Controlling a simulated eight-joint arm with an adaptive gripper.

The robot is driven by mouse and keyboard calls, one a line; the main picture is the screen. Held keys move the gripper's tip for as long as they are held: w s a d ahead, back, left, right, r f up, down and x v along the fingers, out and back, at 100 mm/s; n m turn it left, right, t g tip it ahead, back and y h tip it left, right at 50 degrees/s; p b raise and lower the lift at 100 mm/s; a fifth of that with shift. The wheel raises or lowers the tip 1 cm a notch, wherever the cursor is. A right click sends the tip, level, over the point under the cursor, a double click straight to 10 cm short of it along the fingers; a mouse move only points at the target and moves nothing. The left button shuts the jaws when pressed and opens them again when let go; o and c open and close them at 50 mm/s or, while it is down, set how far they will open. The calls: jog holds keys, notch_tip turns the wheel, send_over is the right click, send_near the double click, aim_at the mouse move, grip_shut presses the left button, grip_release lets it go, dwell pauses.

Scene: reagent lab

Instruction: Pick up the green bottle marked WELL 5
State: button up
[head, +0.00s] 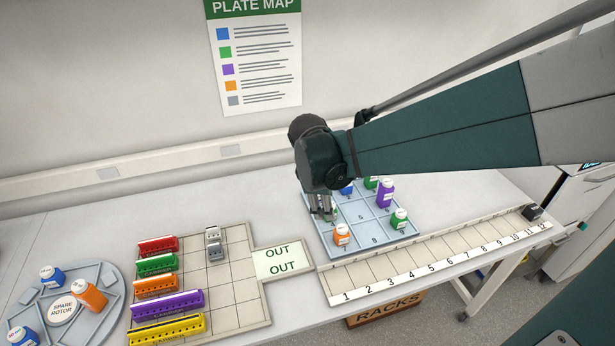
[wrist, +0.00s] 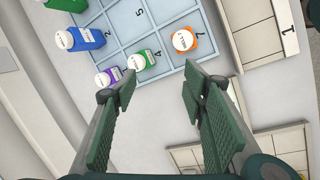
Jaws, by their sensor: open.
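Several green bottles stand on a light blue numbered plate (head: 380,236). One green bottle (head: 400,218) is at its front right. Another green bottle (head: 371,182) is at the back, beside a purple bottle. A third green bottle (wrist: 145,59) shows in the wrist view by the number 4, next to an orange bottle; in the head view my gripper mostly hides it. I cannot read WELL 5 on any bottle. My gripper (head: 322,213) is over the plate's left side, open and empty. In the wrist view its fingers (wrist: 160,82) are apart, with the third green bottle beyond them.
An orange bottle (head: 342,234), a blue bottle (head: 347,188) and a purple bottle (head: 385,194) share the plate. A numbered rack strip (head: 440,255) runs along the front. Coloured racks (head: 165,303) and a round spare rotor (head: 62,308) with bottles stand left. The table behind the racks is clear.

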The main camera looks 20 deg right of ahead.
jog(key=w+d+f+n+g+h+p, duration=0.1)
jog(key=w+f+n+g+p, duration=0.1)
jog(key=w+n+p, duration=0.3)
jog(key=shift+w+d+f+n+h+p, duration=0.15)
jog(key=shift+w+f+n+h+p, duration=0.2)
jog(key=shift+w+f+p, duration=0.5)
jog(key=shift+f, duration=0.15)
jog(key=shift+x, duration=1.2)
jog(key=shift+d+f, duration=0.1)
jog(key=shift+d, duration=0.05)
jog(key=shift+x, duration=2.45)
jog(key=shift+d, duration=0.1)
